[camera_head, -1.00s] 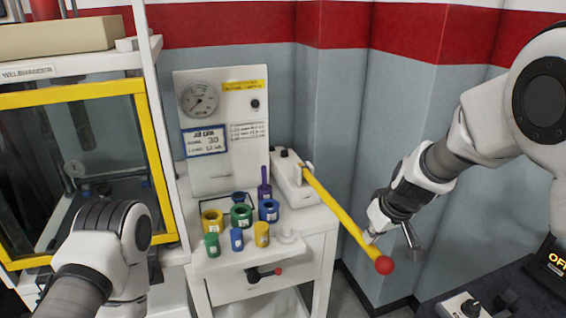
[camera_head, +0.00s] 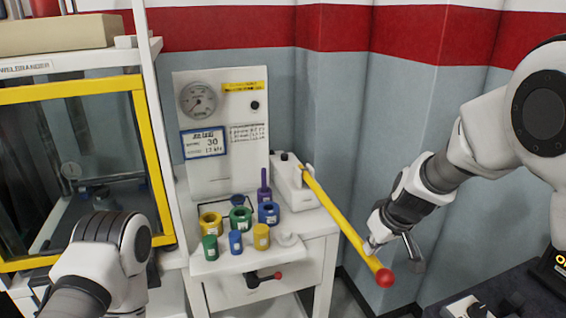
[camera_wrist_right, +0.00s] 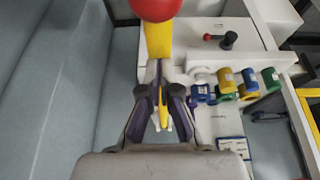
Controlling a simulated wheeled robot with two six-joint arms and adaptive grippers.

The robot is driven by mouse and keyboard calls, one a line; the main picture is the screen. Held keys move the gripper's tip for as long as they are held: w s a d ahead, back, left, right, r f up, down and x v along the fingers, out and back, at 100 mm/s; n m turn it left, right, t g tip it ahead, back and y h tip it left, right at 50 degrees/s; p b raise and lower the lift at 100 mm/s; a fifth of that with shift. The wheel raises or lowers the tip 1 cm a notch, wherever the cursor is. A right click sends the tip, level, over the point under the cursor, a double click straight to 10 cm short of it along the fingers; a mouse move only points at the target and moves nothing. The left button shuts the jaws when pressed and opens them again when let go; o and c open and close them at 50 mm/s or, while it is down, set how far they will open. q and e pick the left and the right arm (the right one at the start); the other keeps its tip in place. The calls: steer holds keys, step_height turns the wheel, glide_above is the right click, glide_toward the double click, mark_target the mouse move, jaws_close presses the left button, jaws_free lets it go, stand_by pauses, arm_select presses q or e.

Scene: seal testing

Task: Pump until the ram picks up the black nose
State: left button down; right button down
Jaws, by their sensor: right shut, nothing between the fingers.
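The yellow pump lever (camera_head: 336,218) with a red ball end (camera_head: 385,278) slopes down to the right from the white pump body (camera_head: 292,184). My right gripper (camera_head: 370,247) is shut at the lever, just short of the ball. In the right wrist view its closed fingertips (camera_wrist_right: 158,70) lie over the yellow bar (camera_wrist_right: 158,40), with the red ball (camera_wrist_right: 156,6) beyond; they do not grip it. The white gauge panel has a round dial (camera_head: 198,101). My left arm shows at lower left, its gripper out of sight. I cannot make out the ram or black nose.
Several coloured rings and small cylinders (camera_head: 240,219) stand on the white bench left of the pump. A red-knobbed black handle (camera_head: 264,278) is on the bench front. A yellow-framed glass cabinet (camera_head: 160,170) stands at left. A ribbed grey wall lies behind the lever.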

mark_target(374, 259)
steer(key=shift+s+f+b, duration=0.1)
steer(key=shift+f+b, duration=2.35)
steer(key=shift+f, duration=0.2)
step_height(374, 259, up, 14)
steer(key=p, duration=1.1)
steer(key=shift+f+b, duration=6.3)
steer(key=shift+f, duration=0.7)
